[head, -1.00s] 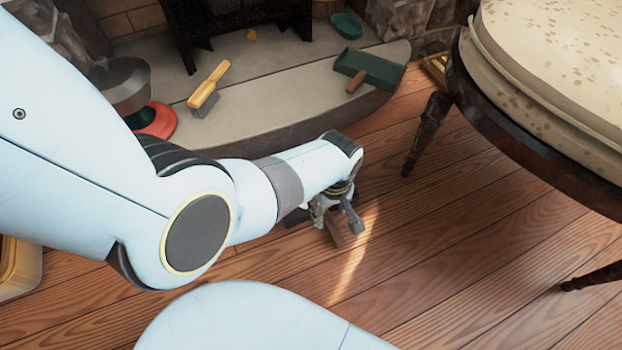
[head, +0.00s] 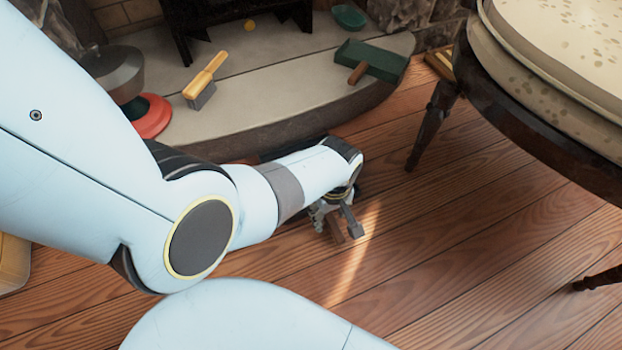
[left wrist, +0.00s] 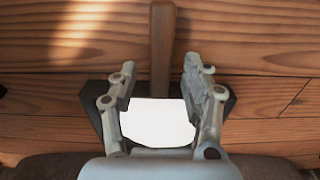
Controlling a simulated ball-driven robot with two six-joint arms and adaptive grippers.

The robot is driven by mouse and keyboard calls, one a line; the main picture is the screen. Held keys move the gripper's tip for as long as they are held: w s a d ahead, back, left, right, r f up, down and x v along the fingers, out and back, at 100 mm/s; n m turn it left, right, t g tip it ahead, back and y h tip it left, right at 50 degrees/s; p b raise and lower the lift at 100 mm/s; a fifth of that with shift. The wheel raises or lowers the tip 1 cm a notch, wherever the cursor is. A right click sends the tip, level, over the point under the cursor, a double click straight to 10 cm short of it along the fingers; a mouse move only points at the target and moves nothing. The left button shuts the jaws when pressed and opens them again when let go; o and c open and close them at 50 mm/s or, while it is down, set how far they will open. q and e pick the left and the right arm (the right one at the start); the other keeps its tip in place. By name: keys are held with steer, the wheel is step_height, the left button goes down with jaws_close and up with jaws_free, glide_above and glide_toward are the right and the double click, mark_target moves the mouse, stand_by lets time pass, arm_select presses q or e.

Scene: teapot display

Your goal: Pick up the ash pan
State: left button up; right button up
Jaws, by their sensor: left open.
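A pan with a brown wooden handle (head: 335,229) lies on the wood floor under my left gripper (head: 338,222); I take it for the ash pan. In the left wrist view its handle (left wrist: 162,45) points away between the fingers, and dark pan edges (left wrist: 232,100) show outside them. A bright white area fills the space between the fingers; I cannot tell what it is. My left gripper (left wrist: 160,68) is open, one finger on each side of the handle line, with nothing gripped. My arm hides most of the pan in the head view. My right gripper is not in view.
The curved stone hearth (head: 285,85) holds a green dustpan (head: 372,60), a yellow-handled brush (head: 204,80), a green bowl (head: 348,16) and a red-based object (head: 152,118). A cushioned chair (head: 545,60) stands at right. Floor in front is clear.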

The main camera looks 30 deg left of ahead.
arm_select(q)
steer(key=shift+c, duration=0.3)
jaws_close()
steer(key=shift+r, duration=0.1)
stand_by(0.5)
